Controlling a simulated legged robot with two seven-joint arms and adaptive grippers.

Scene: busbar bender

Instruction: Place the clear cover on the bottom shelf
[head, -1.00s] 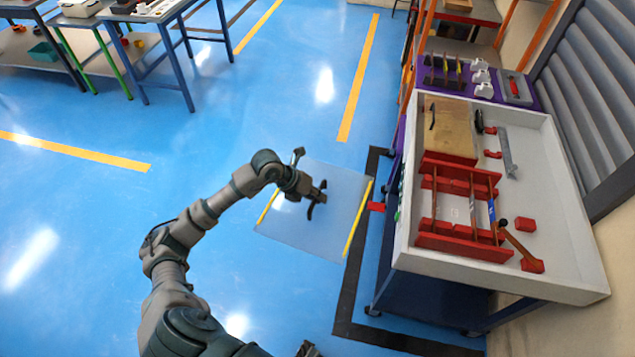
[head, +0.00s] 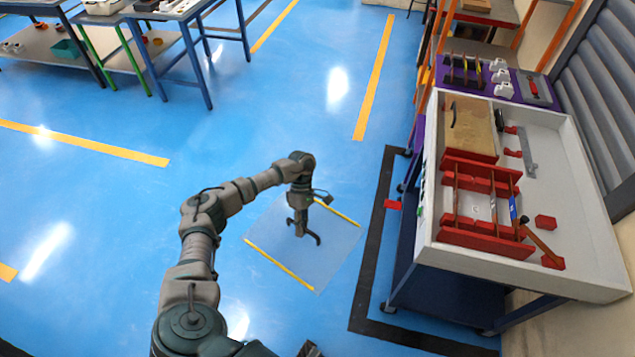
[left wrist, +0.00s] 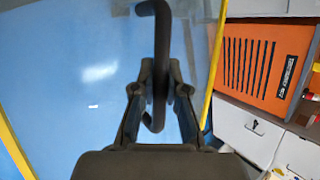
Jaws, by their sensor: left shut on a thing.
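The clear cover (head: 278,237) is a see-through sheet with a yellow strip along two opposite edges. It hangs over the open blue floor, left of the white-topped bench, in the head view. My left gripper (head: 303,231) is shut on the cover's dark handle; the handle (left wrist: 161,60) runs between the fingers in the left wrist view, with the clear sheet (left wrist: 60,110) behind it. Only a small dark piece at the bottom edge of the head view may be my right gripper, so its jaws do not show. The bottom shelf meant by the task cannot be made out for certain.
The white-topped bench (head: 582,238) on the right holds red fixtures (head: 481,243) and a wooden block. Tables (head: 165,12) with lower shelves stand at the upper left. The floor between is clear.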

